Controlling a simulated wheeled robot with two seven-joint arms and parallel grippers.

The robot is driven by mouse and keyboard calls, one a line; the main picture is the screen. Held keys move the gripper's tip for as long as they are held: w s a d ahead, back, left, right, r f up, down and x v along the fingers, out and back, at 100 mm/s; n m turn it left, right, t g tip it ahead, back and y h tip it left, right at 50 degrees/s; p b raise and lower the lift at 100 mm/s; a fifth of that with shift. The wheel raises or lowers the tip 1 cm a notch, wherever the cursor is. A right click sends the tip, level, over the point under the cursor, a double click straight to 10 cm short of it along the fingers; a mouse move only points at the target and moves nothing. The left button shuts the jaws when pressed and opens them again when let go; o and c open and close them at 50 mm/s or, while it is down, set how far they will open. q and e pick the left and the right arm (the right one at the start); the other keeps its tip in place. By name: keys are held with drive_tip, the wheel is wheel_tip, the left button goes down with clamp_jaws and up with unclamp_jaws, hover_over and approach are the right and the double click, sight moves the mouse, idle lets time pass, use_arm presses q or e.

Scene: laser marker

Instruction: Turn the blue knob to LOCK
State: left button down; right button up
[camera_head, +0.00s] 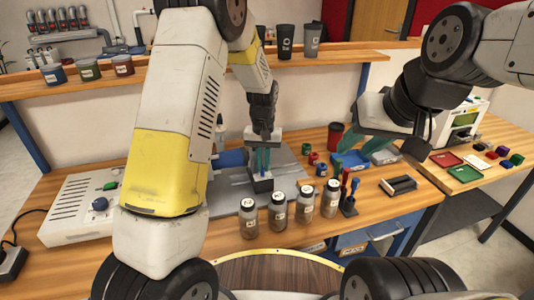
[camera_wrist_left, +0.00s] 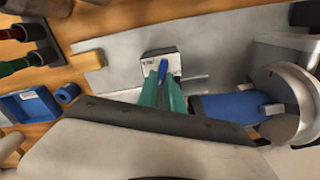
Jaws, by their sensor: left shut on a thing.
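A small block with a pale, lettered top (camera_wrist_left: 153,60) stands on the grey plate; its lettering is too small to read. A narrow blue knob (camera_wrist_left: 163,68) rises at this block, between the green fingertips of my left gripper (camera_wrist_left: 164,88). My left gripper also shows in the head view (camera_head: 263,160), pointing down at the block (camera_head: 262,184), shut on the blue knob. The knob's turn angle is hidden by the fingers. My right gripper (camera_head: 368,157) is open and empty, above the table to the right.
A blue cylinder (camera_head: 232,158) lies left of the block. Several lidded jars (camera_head: 278,213) line the front.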

use_arm(q)
drive_tip(key=n, duration=0.4)
drive_tip(key=shift+a+r+n, duration=0.1)
drive_tip(key=shift+a+n, duration=0.15)
drive_tip(key=shift+n, duration=0.15)
idle(0.4)
drive_tip(key=c, duration=1.5)
unclamp_jaws()
wheel_tip(320, 180, up, 8)
drive_tip(key=shift+f, duration=0.15)
drive_tip(key=shift+r, duration=3.5)
